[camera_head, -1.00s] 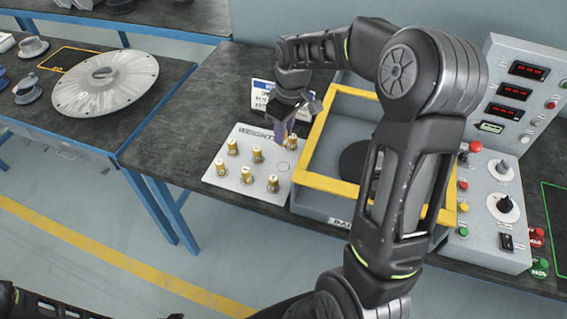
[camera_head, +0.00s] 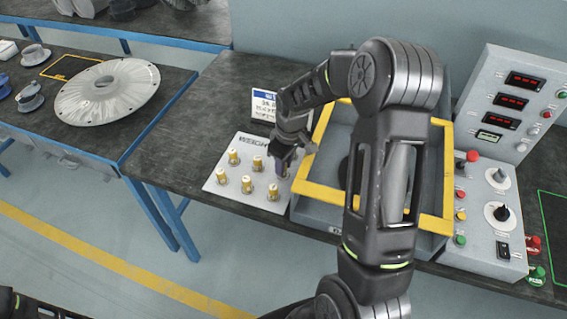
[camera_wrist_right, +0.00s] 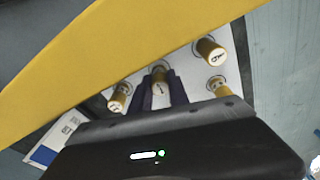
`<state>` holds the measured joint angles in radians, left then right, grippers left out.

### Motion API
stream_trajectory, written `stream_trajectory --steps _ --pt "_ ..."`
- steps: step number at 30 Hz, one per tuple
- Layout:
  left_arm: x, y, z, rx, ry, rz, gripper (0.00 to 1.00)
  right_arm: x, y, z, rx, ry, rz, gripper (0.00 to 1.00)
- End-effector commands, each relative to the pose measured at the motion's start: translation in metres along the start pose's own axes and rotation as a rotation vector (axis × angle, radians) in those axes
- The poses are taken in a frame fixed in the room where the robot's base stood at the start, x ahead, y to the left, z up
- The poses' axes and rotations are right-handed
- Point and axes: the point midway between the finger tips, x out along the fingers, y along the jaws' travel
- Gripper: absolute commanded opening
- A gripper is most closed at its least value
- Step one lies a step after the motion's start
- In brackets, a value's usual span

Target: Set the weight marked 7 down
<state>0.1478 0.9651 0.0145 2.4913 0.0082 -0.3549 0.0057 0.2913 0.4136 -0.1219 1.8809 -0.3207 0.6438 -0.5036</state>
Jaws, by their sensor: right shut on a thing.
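My right gripper (camera_head: 281,163) is low over the right side of the white weights board (camera_head: 218,188), beside the yellow-rimmed box. In the right wrist view its two purple fingers (camera_wrist_right: 161,97) are shut on a brass weight (camera_wrist_right: 159,78) with a pale marked top; I cannot read the mark surely. The held weight stands about upright at the board. Whether it touches is hard to tell, and in the head view the gripper mostly hides it. Other brass weights stand on the board, one (camera_head: 257,163) just left of the gripper. My left gripper is out of view.
The box's yellow rim (camera_head: 325,197) lies close to the gripper's right. A blue-and-white sign (camera_head: 264,104) stands behind the board. A control panel (camera_head: 485,215) is at the right. The bench (camera_head: 190,150) left of the board is clear.

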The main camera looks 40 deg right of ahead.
Motion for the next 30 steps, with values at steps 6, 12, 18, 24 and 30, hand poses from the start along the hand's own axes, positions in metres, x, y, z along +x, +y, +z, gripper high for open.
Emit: stream_trajectory --steps 6,12,18,24,30 --pt "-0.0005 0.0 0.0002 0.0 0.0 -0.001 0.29 0.0036 0.0002 0.0003 0.0 0.001 0.001 0.0" --pt "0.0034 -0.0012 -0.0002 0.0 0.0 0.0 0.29 0.0081 0.0001 0.0009 0.0 0.001 0.001 0.0" --pt "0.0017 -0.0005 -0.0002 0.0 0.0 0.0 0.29 0.0062 0.0001 0.0006 0.0 0.001 0.001 0.37" --pt "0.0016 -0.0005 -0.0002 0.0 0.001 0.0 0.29 0.0061 0.0001 0.0006 0.0 0.001 0.001 0.43" --pt "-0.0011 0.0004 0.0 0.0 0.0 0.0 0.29 0.0029 0.0001 0.0002 0.0 0.001 0.001 0.43"
